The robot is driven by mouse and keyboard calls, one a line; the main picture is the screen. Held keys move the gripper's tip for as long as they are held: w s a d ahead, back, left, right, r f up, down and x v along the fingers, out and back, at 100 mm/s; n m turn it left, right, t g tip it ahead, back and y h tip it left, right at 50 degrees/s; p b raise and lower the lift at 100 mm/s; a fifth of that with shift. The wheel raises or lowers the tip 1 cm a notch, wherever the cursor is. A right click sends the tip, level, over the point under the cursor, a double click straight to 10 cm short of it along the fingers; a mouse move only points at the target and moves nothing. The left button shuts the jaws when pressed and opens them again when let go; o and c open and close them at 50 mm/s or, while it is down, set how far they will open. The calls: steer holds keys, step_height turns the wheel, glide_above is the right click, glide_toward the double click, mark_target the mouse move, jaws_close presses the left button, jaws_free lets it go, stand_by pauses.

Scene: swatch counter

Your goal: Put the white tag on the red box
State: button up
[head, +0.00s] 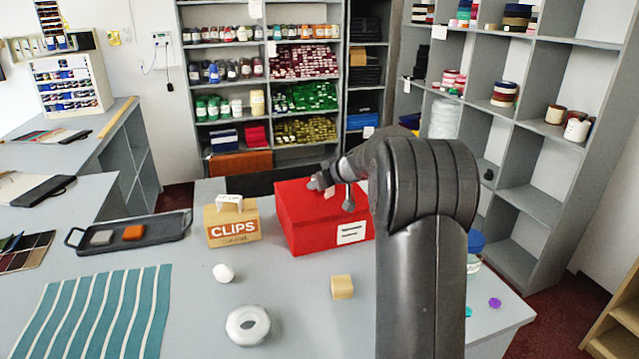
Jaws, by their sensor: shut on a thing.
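The red box (305,232) stands on the counter behind its middle, with a white label on its front face. My gripper (333,192) is over the top of the red box. It is shut on a small pale piece, which looks like the white tag (329,192). The tag shows between the two fingers, small and partly hidden by them. I cannot tell whether it touches the box top. My arm hides the right part of the box.
A cardboard CLIPS box (233,228) with a white piece on top stands left of the red box. A dark tray (170,231) is farther left. A white ball (223,273), a round white dish (248,325) and a tan block (342,287) lie in front.

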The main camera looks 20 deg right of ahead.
steer(key=o, duration=0.9)
steer(key=shift+f, duration=0.1)
steer(key=shift+o, duration=0.2)
